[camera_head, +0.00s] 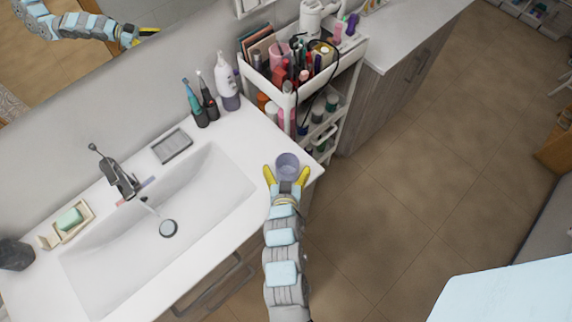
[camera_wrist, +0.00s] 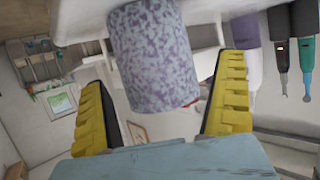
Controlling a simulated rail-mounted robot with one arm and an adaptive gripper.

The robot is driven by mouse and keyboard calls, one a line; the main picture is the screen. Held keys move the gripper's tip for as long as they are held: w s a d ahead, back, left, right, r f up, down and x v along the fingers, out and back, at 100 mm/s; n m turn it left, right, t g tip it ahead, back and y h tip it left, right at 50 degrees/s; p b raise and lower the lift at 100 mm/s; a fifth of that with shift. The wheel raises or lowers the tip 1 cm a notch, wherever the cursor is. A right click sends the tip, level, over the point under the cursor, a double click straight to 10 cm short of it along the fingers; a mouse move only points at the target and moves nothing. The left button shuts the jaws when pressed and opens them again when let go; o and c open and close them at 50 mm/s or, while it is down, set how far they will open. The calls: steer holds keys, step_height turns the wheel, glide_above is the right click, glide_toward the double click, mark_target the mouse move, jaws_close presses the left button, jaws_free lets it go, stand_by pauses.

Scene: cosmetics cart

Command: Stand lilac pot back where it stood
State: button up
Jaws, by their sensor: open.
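The lilac pot (camera_head: 287,164) stands upright on the white counter near its right end. In the wrist view, which is upside down, the pot (camera_wrist: 152,58) shows mottled lilac and white sides, with its base against the counter. My gripper (camera_head: 286,176) is open, with one yellow finger on each side of the pot. In the wrist view the gripper (camera_wrist: 165,75) shows gaps between both fingers and the pot. The pot's far side is hidden.
The white cart (camera_head: 345,75), crowded with cosmetics, stands just beyond the counter's right end. A lilac-and-white bottle (camera_head: 227,82) and two electric toothbrushes (camera_head: 203,102) stand along the wall. The sink (camera_head: 165,215) lies left. Counter between pot and bottle is clear.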

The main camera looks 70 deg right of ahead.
steer(key=v, duration=0.6)
steer(key=shift+f, duration=0.1)
steer(key=shift+s+a+r, duration=0.2)
steer(key=shift+s+a, duration=0.1)
steer(key=shift+a, duration=0.3)
steer(key=shift+p+v, duration=0.45)
steer(key=shift+v, duration=0.95)
